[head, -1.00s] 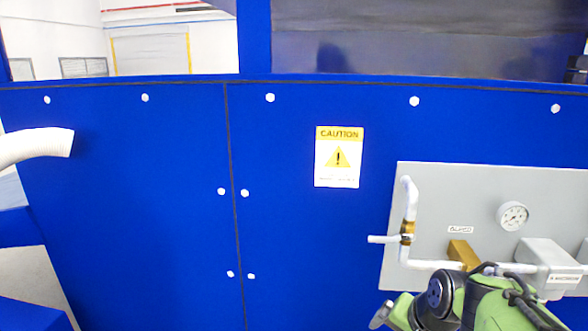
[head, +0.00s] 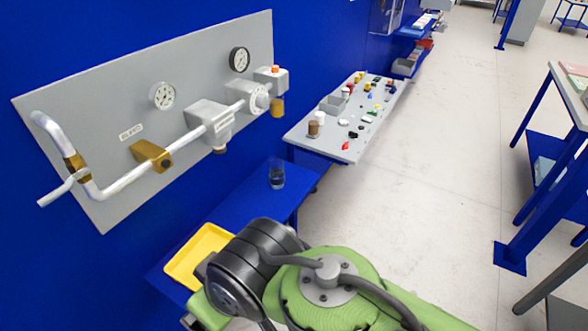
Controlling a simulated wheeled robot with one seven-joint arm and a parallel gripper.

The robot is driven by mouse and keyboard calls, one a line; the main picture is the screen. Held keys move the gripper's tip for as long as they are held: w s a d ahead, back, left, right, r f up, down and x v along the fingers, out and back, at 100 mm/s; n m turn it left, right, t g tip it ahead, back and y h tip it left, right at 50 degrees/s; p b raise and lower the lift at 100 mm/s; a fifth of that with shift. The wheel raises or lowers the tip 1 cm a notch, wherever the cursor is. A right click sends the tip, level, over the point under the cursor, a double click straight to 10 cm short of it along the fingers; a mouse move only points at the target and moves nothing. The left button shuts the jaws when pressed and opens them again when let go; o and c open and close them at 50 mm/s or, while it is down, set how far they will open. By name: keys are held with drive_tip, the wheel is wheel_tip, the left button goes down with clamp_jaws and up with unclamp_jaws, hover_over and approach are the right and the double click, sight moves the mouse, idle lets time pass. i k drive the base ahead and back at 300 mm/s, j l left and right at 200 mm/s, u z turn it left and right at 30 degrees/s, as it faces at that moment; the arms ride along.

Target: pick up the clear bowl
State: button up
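A small clear container (head: 277,174) stands upright on the blue table below the wall panel, near the table's far end. I see no other clear vessel that I can make out as a bowl. My green and black arm fills the bottom middle of the head view, well short of the container. My gripper's fingers are not in view.
A yellow tray (head: 196,262) lies on the blue table (head: 238,208), partly behind my arm. A grey table (head: 318,144) behind holds several small parts. Pipes and gauges stick out from the grey panel (head: 100,105). Open floor (head: 400,220) lies to the right.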

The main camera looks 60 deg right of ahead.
sight(277, 175)
drive_tip(key=z, duration=1.55)
